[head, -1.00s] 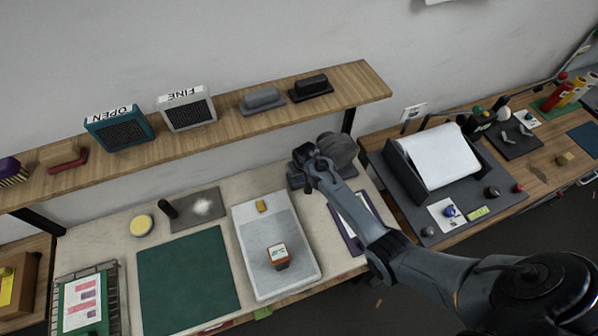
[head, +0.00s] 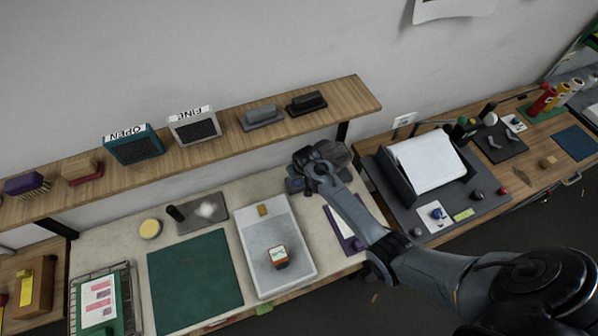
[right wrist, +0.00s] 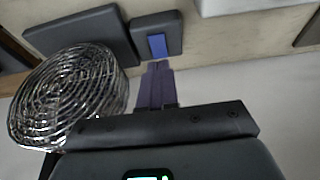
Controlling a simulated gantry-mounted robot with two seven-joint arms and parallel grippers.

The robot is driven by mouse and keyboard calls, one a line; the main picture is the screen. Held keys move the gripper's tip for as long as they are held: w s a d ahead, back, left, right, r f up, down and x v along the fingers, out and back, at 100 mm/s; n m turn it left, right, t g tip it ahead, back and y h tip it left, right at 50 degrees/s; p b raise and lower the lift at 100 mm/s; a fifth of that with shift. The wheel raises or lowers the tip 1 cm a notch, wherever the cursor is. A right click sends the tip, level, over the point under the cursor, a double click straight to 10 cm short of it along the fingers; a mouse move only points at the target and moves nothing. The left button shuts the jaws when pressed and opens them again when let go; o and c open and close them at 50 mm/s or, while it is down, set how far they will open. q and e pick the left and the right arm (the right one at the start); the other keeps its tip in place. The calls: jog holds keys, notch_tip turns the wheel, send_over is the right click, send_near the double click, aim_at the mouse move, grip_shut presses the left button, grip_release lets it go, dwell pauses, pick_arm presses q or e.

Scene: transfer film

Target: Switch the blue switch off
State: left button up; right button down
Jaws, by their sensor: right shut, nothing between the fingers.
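The blue switch (right wrist: 157,45) is a small blue rocker on a dark grey box (right wrist: 172,23), seen in the right wrist view. My right gripper (right wrist: 158,66) is shut and empty. Its purple fingertips appear just short of the switch's near end; I cannot tell whether they touch it. A round wire-caged fan (right wrist: 70,95) is beside the fingers on the left. In the head view my right gripper (head: 308,172) is at the back of the bench, in front of the fan (head: 335,155), and covers most of the switch area. My left gripper is not in view.
A wooden shelf (head: 225,140) with labelled boxes and dark blocks overhangs the bench's back. A paper stand (head: 430,165) is to the right.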

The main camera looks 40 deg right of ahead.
pick_arm(q)
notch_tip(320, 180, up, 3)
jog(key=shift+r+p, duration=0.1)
jog(key=shift+p, duration=1)
pick_arm(e)
jog(key=v, duration=0.3)
jog(key=shift+s+r, duration=0.1)
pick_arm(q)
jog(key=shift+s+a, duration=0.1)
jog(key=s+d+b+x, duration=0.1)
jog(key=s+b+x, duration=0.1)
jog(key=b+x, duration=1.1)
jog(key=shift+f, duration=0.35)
pick_arm(e)
jog(key=shift+w+d+r, duration=0.1)
jog(key=shift+w+d, duration=0.1)
jog(key=shift+w, duration=0.5)
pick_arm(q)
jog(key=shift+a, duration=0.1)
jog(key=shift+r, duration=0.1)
